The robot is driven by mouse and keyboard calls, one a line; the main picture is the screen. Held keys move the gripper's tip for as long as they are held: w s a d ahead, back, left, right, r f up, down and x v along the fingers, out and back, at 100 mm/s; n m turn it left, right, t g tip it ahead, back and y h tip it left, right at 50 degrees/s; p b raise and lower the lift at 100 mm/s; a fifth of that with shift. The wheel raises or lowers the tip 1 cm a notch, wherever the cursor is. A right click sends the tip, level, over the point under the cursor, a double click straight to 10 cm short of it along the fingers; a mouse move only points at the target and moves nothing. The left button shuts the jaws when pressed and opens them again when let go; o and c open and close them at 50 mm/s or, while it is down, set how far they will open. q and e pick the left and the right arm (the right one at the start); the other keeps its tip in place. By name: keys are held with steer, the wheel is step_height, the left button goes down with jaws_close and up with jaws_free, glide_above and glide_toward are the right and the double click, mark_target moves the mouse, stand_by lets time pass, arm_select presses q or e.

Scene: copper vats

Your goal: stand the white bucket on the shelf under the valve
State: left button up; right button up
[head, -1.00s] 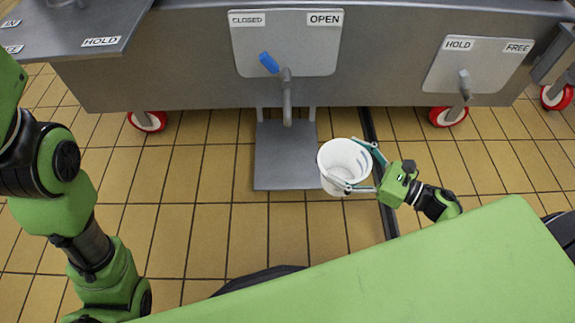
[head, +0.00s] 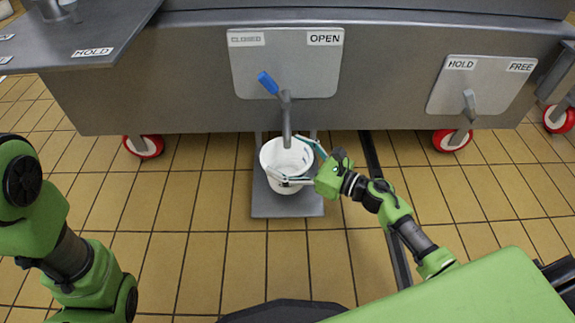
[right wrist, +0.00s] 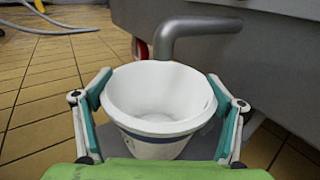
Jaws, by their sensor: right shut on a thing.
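The white bucket (head: 284,162) is upright in my right gripper (head: 286,158), whose fingers are shut around its sides. It is over the grey shelf (head: 287,208), below the spout (head: 287,128); I cannot tell whether its base touches the shelf. The valve's blue handle (head: 268,82) points up and left, towards the CLOSED label. In the right wrist view the bucket (right wrist: 160,100) is open-topped and looks empty, with a finger on each side. The spout (right wrist: 192,30) is at its far rim. My left arm is at the left; its gripper is out of view.
The steel vat (head: 180,80) stands behind on red-wheeled casters. A second plate with a lever (head: 469,103), labelled HOLD and FREE, is at the right. A dark floor channel (head: 385,205) runs right of the shelf.

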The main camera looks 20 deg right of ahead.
mark_target(269, 156)
step_height(269, 156, down, 3)
steer(key=shift+f+b, duration=0.15)
steer(key=shift+b, duration=1.05)
steer(key=o, duration=1.5)
steer(key=shift+c, duration=0.2)
